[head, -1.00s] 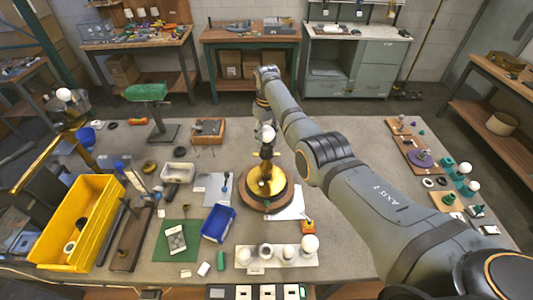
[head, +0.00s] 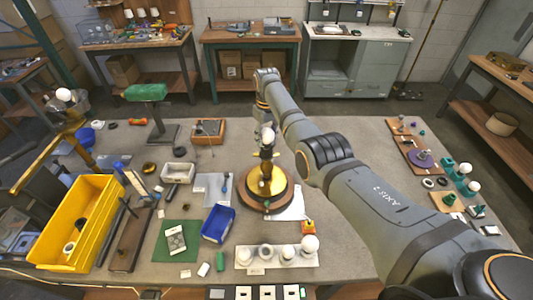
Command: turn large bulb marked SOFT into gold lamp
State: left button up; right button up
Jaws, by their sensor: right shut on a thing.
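The gold lamp (head: 279,193) stands near the middle of the table, a round gold body on a dark-rimmed wooden base. A white round bulb (head: 268,134) is directly above it. I cannot tell whether the bulb touches the socket, and no SOFT marking is readable. My left gripper is not in view.
A white strip (head: 254,266) with several bulbs or sockets lies in front. A blue bin (head: 217,223) and a yellow bin (head: 56,235) are to the left. A green stand (head: 146,92) is behind left. Round bulbs and sockets line the right edge. My right arm spans the right half.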

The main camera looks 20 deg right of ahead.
jog(key=shift+f, duration=0.1)
dwell(0.6)
jog(key=o, duration=0.4)
jog(key=c, duration=0.4)
jog(key=shift+s, duration=0.1)
jog(key=shift+f, duration=0.2)
jog(key=m+p, duration=0.1)
jog(key=m, duration=0.2)
jog(key=shift+s, duration=0.1)
jog(key=m, duration=0.3)
jog(key=shift+f+m, duration=0.1)
jog(key=shift+m, duration=0.3)
